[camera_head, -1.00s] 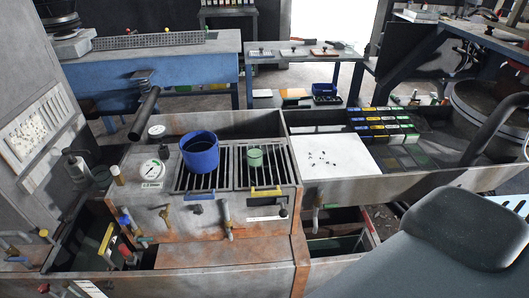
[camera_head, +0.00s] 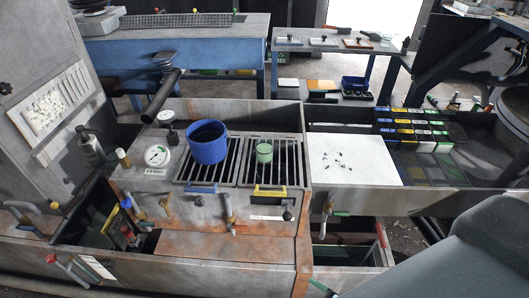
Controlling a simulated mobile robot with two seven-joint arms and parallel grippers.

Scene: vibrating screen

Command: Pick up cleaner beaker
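Two cup-like vessels stand upright on the slatted grates of the machine. The larger one is a blue beaker (camera_head: 208,146) on the left grate. The smaller one is a pale green beaker (camera_head: 264,153) on the right grate. I cannot tell from their look which one is the cleaner beaker. Neither is touched by anything of mine. Neither of my grippers is in view.
A pressure gauge (camera_head: 157,156) stands left of the blue beaker. A dark angled pipe (camera_head: 161,97) rises behind it. Valves line the machine's front.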

